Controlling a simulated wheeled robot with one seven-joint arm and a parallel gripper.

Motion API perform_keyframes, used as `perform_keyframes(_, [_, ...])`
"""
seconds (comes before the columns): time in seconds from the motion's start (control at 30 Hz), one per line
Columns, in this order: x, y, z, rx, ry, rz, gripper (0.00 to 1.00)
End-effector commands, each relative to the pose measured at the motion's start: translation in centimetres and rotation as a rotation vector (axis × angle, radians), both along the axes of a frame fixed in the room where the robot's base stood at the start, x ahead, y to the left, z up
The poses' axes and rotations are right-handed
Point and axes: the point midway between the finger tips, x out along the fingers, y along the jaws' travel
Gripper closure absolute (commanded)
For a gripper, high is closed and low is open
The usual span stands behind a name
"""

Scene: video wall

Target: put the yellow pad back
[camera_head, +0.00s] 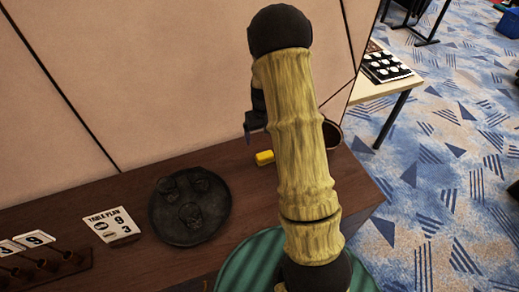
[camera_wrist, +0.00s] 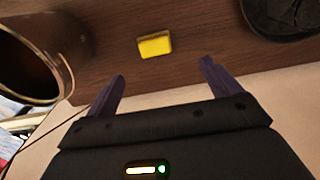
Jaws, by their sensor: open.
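The yellow pad (camera_head: 265,157) lies on the dark wooden tabletop near the wall, just left of my arm in the head view. In the wrist view the yellow pad (camera_wrist: 155,45) lies beyond my fingertips, roughly between their lines and apart from them. My gripper (camera_wrist: 162,82) is open and empty, with its two purple-grey fingers spread. In the head view part of my gripper (camera_head: 254,122) shows above the pad, partly hidden behind my arm. A brown cup-like container (camera_head: 332,134) stands right of the pad, partly hidden by my arm; it shows large at the left in the wrist view (camera_wrist: 40,55).
A round black plate (camera_head: 189,228) with dark shapes in it lies left of the pad. A green round surface (camera_head: 245,262) is at the front. The wall panel rises behind.

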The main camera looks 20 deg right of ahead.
Motion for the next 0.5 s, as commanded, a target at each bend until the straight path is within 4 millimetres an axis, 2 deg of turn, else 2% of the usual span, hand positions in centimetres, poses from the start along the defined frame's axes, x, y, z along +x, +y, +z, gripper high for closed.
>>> perform_keyframes(0.03, [-0.7,0.8,1.7,0.000,-0.017,0.001,0.11])
perform_keyframes(0.2, [-4.3,3.6,6.3,-0.001,-0.066,-0.001,0.11])
perform_keyframes(0.37, [-8.4,5.9,9.9,-0.001,-0.111,-0.001,0.11])
perform_keyframes(0.5, [-12.5,7.7,12.2,-0.001,-0.152,0.004,0.11])
